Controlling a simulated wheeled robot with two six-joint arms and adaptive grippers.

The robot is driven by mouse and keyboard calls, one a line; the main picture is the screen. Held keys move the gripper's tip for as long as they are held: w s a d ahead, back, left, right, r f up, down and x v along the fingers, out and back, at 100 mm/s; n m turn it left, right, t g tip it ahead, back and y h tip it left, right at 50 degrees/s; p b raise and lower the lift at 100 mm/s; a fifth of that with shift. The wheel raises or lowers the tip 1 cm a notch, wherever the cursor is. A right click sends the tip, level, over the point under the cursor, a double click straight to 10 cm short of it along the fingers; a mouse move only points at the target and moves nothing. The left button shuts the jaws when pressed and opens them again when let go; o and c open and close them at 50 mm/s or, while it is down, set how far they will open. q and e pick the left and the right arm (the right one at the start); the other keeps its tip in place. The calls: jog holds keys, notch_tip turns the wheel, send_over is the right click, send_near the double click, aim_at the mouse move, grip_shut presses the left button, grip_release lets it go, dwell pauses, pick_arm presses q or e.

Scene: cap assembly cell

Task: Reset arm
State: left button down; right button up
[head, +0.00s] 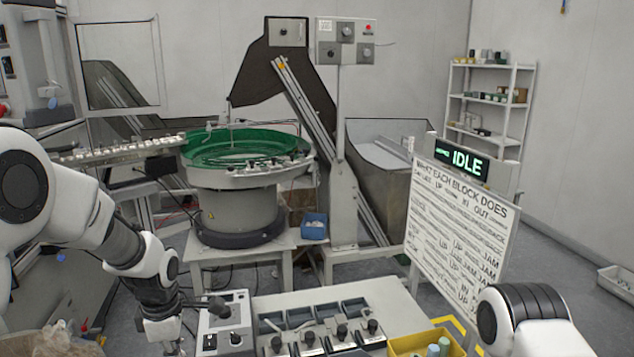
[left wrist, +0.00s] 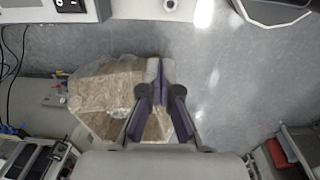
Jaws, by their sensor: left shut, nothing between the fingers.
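My left arm comes in from the left in the head view and bends down beside the control box (head: 224,325). Its fingers cannot be made out there. In the left wrist view my left gripper (left wrist: 161,88) is shut with nothing between its fingers. It hangs above the floor, in front of a clear plastic bag with brown contents (left wrist: 105,92), partly covering it. I cannot tell whether it touches the bag. Part of my right arm shows at the bottom right of the head view, but its gripper is out of frame.
A panel of levers and knobs (head: 330,338) and a yellow bin (head: 418,343) stand in front. Behind are a green bowl feeder (head: 200,150), a blue bin (head: 314,227), a sign board (head: 462,235) and an IDLE display (head: 462,162). Grey floor (left wrist: 235,85) is clear right of the bag.

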pick_arm(q)
jog(key=s+d+f+m+g, duration=0.15)
jog(key=s+f+g, duration=0.35)
jog(key=s+f, duration=1.45)
jog(key=s+f+m, duration=0.4)
jog(key=s+m, duration=0.1)
jog(key=s, duration=0.2)
jog(key=s+f+m, duration=0.4)
jog(key=s+m, duration=0.1)
jog(key=s, duration=0.2)
jog(key=w+m+t, duration=0.1)
jog(key=m, duration=0.2)
jog(key=w+m+t, duration=0.2)
jog(key=m, duration=0.1)
jog(key=w+m+t, duration=0.1)
jog(key=m, duration=0.2)
jog(key=shift+w+r, duration=0.15)
jog(key=shift+r, duration=0.15)
